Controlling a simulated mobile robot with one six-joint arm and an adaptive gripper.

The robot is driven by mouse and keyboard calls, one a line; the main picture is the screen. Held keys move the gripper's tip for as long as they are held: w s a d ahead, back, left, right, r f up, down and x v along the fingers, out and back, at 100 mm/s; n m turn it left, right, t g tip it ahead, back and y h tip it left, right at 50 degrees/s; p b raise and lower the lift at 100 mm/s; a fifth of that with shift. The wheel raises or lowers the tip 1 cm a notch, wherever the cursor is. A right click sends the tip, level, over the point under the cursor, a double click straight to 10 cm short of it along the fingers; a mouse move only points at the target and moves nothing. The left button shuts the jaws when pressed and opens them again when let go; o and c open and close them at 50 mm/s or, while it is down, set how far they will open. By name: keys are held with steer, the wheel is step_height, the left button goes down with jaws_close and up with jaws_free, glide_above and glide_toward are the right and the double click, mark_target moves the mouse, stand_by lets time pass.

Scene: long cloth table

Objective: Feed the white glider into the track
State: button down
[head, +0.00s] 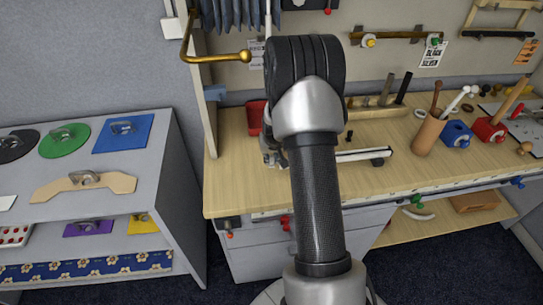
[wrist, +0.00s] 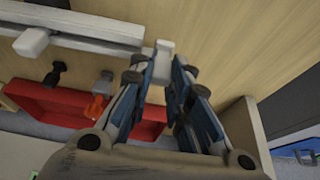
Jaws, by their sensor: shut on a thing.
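The white glider (wrist: 164,50) is a small white block between my fingertips in the wrist view. My gripper (wrist: 162,74) is shut on it, with part of the block standing out past the tips. The white track (wrist: 90,30) runs from the upper left and ends just left of the glider. I cannot tell whether the glider touches the track end. In the head view the track (head: 352,155) lies on the wooden bench, and my arm hides the glider and most of my gripper.
A white block (wrist: 32,42) sits at the track further left. A red tray (wrist: 60,108) with small black, grey and orange pieces lies beside the track. A wooden upright (wrist: 247,128) stands close right of my gripper. A brown cup (head: 428,132) stands at the bench's right.

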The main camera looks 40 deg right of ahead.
steer(key=shift+s+d+b, duration=0.1)
steer(key=shift+d+b, duration=0.1)
steer(key=shift+b, duration=0.1)
stand_by(0.4)
steer(key=shift+s+d, duration=0.15)
steer(key=shift+d, duration=0.15)
steer(key=shift+s+d+b, duration=0.75)
steer(key=shift+d+b, duration=0.15)
steer(key=shift+d, duration=0.3)
steer(key=shift+s+d+b, duration=0.75)
steer(key=shift+d+b, duration=0.2)
steer(key=shift+d, duration=0.25)
steer(key=shift+s+d+b, duration=0.75)
steer(key=shift+d+b, duration=0.15)
steer(key=shift+d, duration=0.3)
steer(key=c, duration=1.4)
jaws_free()
steer(key=v, duration=1.2)
steer(key=shift+a, duration=0.15)
